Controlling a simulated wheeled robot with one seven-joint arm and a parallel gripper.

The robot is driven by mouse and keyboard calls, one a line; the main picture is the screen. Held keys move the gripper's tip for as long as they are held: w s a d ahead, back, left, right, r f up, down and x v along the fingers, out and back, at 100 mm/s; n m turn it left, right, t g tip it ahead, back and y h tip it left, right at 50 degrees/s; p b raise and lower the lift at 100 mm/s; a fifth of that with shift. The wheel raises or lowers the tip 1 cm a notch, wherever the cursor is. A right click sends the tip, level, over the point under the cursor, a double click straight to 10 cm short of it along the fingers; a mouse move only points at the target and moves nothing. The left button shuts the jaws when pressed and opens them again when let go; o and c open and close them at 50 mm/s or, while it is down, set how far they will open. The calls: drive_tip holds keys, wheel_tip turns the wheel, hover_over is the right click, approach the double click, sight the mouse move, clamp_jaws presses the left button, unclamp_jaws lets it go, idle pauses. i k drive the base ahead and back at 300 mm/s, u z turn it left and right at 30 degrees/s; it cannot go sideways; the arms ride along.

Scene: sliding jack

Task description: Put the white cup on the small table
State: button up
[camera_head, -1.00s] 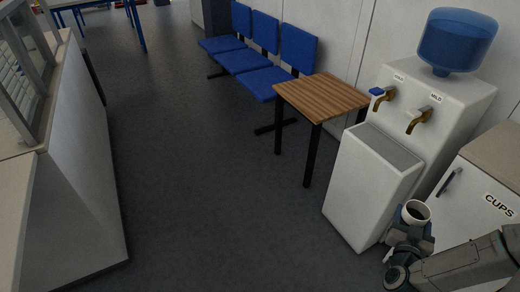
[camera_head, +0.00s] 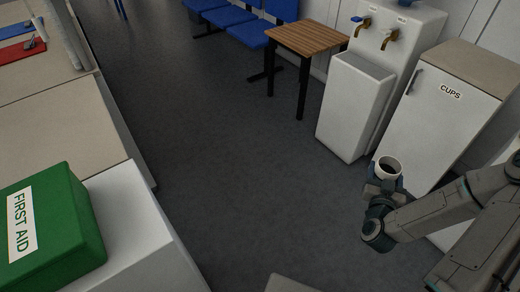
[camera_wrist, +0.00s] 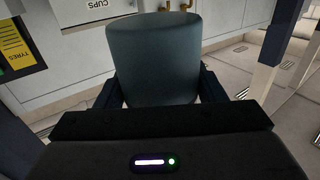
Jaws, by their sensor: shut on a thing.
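The white cup (camera_head: 389,165) is upright with its open rim up in my gripper (camera_head: 385,186), over the floor in front of the cups cabinet. My gripper is shut on it. In the wrist view the cup (camera_wrist: 153,60) fills the middle, dark in shade, with a finger on each side of it. The small table (camera_head: 307,38) has a brown slatted wooden top and black legs, and stands at the upper middle of the head view. Its visible top is bare. The cup is well apart from it, nearer to me and lower right in the picture.
A white water dispenser (camera_head: 358,105) stands right of the small table, then the cups cabinet (camera_head: 450,110). Blue chairs (camera_head: 232,20) are left of the table. A counter (camera_head: 60,130) with a green first aid box (camera_head: 50,228) lies left. The dark floor (camera_head: 220,130) between is clear.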

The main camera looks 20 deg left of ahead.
sight(306, 37)
drive_tip(key=z, duration=0.15)
drive_tip(key=i, duration=2.2)
drive_tip(key=u, duration=4.8)
